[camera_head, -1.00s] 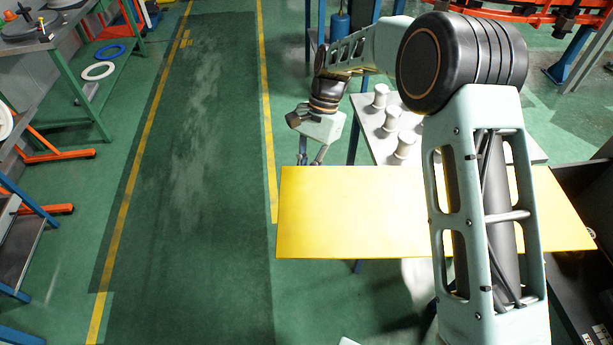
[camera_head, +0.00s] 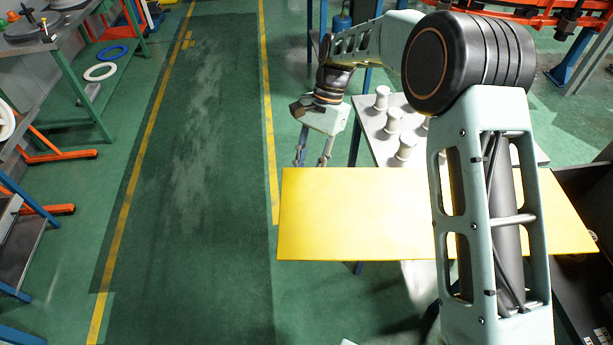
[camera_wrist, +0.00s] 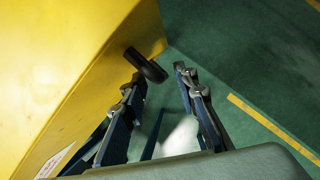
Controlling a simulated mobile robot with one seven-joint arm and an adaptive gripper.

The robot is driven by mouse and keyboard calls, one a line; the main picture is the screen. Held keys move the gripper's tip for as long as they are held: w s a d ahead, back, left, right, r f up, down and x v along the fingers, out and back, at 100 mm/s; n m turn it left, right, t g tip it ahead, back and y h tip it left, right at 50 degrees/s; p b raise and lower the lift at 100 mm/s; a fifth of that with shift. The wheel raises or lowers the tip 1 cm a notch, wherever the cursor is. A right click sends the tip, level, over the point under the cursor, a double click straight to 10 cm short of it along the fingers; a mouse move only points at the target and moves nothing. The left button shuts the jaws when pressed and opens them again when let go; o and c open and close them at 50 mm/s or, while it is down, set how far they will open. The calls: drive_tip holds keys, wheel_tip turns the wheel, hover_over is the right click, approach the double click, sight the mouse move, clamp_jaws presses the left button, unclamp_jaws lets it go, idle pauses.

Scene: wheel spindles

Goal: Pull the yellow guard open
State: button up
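The yellow guard (camera_head: 350,215) is a flat panel in front of the grey table in the head view. In the wrist view the guard (camera_wrist: 70,60) fills the left side, and a dark handle (camera_wrist: 147,65) stands out from its face near the far edge. My gripper (camera_head: 311,162) points down just beyond the guard's left end. In the wrist view my gripper (camera_wrist: 160,82) has its two fingers apart with nothing held between them. The handle lies close to the left fingertip; I cannot tell whether they touch.
The grey table (camera_head: 372,137) behind the guard bears several pale spindles (camera_head: 393,119). Open green floor (camera_head: 195,200) lies to the left, marked with yellow lines. A workbench (camera_head: 70,65) with rings stands at the far left.

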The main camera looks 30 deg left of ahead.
drive_tip(key=v, duration=0.9)
drive_tip(key=shift+w+r, duration=0.15)
drive_tip(key=shift+r, duration=0.15)
drive_tip(key=shift+d, duration=0.1)
